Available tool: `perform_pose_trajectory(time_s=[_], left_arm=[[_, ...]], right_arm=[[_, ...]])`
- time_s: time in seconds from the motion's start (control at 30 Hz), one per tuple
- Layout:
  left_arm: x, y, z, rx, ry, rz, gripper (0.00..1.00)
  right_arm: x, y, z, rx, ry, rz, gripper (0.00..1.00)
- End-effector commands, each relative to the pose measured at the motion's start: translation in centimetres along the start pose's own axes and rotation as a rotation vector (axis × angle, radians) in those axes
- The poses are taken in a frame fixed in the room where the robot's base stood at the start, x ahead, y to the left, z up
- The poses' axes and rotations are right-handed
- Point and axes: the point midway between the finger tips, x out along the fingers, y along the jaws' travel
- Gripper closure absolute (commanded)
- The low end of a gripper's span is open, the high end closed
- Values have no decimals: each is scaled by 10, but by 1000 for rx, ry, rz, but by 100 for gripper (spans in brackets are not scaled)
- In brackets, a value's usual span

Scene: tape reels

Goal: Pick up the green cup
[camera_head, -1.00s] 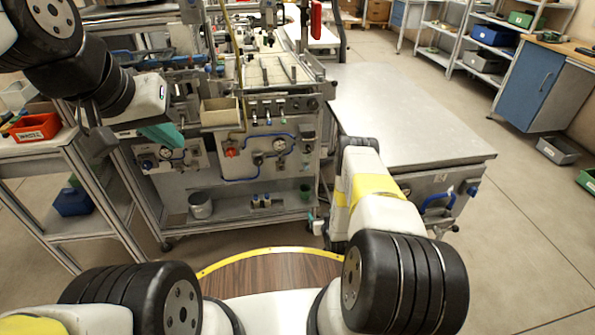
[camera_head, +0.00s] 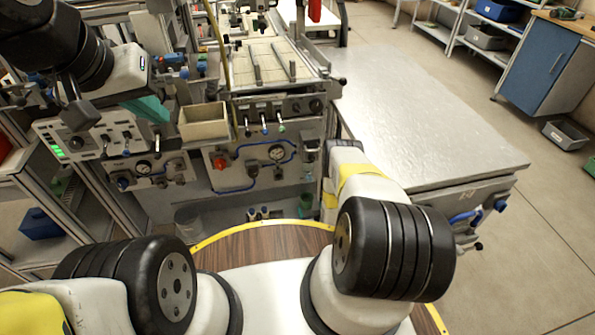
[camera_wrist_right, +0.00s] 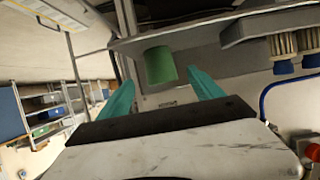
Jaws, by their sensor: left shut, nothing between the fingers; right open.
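The green cup (camera_wrist_right: 160,65) shows in the right wrist view, in the gap between the teal fingers of my right gripper (camera_wrist_right: 160,83). The gripper is open and the cup looks just ahead of the fingertips; I cannot tell the exact distance. In the head view the cup (camera_head: 306,205) is small and dim on the bench's lower shelf, and my right gripper is hidden. My left gripper (camera_head: 150,108) is shut and empty, with its teal fingers in front of the workbench at the left.
The workbench (camera_head: 290,85) carries a beige bin (camera_head: 203,121), knobs, gauges and blue hoses. Brushes (camera_wrist_right: 283,50) stand beside the cup in the wrist view. A metal table (camera_head: 420,125) stands right of the bench.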

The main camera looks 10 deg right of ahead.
Motion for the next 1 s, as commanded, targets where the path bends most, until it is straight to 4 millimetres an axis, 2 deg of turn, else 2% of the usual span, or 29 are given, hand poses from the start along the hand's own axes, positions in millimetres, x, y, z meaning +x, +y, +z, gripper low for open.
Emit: perform_pose_trajectory(time_s=[0.53,0.87,1.0], left_arm=[[0,0,0,0,0,0,100],[0,0,0,0,0,0,100],[0,0,0,0,0,0,100]], right_arm=[[68,-1,-2,0,3,0,24],[75,-1,-1,1,0,0,24],[75,-1,-1,0,0,0,50]])
